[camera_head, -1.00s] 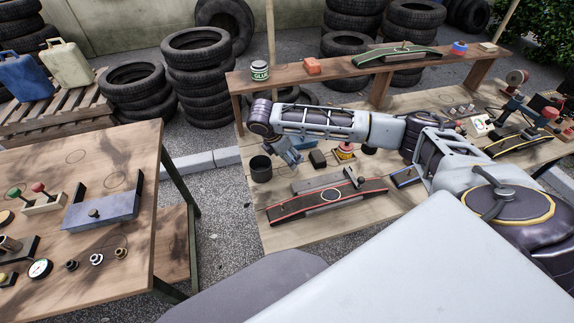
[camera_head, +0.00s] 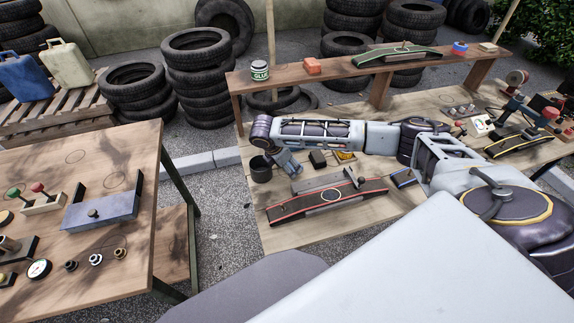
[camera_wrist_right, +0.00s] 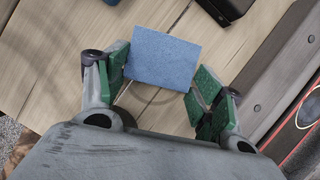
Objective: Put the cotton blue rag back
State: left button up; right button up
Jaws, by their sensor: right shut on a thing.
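The blue rag (camera_wrist_right: 162,58) is a flat, light-blue rectangle held between the green-padded fingers of my right gripper (camera_wrist_right: 160,78). In the head view my right gripper (camera_head: 287,163) points down, low over the left end of the wooden workbench (camera_head: 275,238), beside a dark cup. A faint ring mark on the wood shows partly under the rag in the right wrist view. I cannot tell whether the rag touches the bench. My left gripper is not in view.
A dark cup (camera_head: 261,170) stands just left of the gripper, and a dark block (camera_head: 318,159) just right. A long black, red-edged part (camera_head: 328,199) lies in front. My right forearm passes over the bench. A shelf (camera_head: 340,70) runs behind.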

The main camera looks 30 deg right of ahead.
jog(key=o, duration=1)
jog(key=v, duration=1.2)
jog(key=shift+p, duration=0.35)
jog(key=shift+r, duration=0.1)
